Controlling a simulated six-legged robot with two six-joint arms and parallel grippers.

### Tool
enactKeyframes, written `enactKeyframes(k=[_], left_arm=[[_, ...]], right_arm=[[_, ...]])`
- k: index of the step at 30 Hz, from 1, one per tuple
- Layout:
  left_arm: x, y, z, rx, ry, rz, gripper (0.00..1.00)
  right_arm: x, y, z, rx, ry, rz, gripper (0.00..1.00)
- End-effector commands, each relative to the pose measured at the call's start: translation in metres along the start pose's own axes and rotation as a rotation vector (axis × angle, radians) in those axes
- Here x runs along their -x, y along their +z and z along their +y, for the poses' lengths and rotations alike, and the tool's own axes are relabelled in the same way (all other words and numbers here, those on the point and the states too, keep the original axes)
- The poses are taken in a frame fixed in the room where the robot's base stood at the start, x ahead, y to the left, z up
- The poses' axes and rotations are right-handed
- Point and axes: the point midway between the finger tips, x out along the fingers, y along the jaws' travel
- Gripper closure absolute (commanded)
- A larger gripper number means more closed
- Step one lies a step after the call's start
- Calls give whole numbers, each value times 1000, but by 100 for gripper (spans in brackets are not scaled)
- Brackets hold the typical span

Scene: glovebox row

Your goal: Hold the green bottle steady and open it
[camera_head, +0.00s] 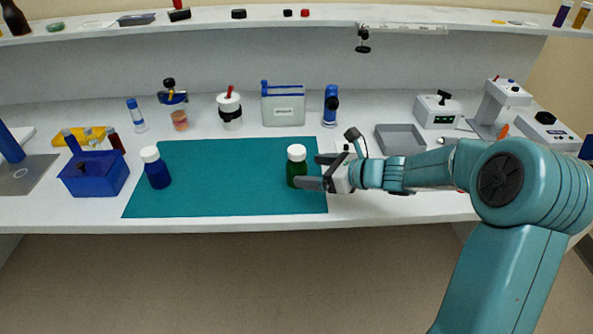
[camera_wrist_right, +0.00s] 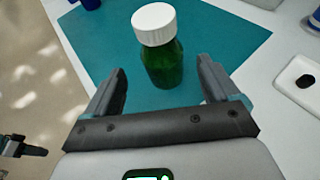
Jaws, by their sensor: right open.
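The green bottle (camera_head: 295,173) with a white cap (camera_head: 296,152) stands upright on the right part of the teal mat (camera_head: 220,190). My right gripper (camera_head: 314,171) is open just to the right of the bottle, with its fingers pointing at it. In the right wrist view the green bottle (camera_wrist_right: 164,65) stands ahead of and between the open fingers (camera_wrist_right: 160,88), with its white cap on. A gap shows between each finger and the bottle.
A blue bottle (camera_head: 157,174) with a white cap stands on the mat's left side. A blue box (camera_head: 93,172) is left of the mat. A grey tray (camera_head: 400,139) lies behind my right arm. The mat between the two bottles is clear.

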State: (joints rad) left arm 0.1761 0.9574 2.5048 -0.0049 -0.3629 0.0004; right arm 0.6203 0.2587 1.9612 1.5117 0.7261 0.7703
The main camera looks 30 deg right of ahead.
Motion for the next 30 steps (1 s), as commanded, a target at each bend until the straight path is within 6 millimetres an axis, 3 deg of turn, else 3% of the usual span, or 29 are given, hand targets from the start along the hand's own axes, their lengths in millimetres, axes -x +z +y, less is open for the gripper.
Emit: enactKeyframes(k=[16, 25, 26, 30], left_arm=[[0, 0, 0, 0, 0, 0, 57], [0, 0, 0, 0, 0, 0, 57], [0, 0, 0, 0, 0, 0, 57], [0, 0, 0, 0, 0, 0, 57]], right_arm=[[-71, -5, -3, 1, 3, 0, 12], [-77, -5, -4, 0, 1, 0, 12], [-77, -5, -4, 0, 1, 0, 18], [-77, -5, -4, 0, 1, 0, 64]])
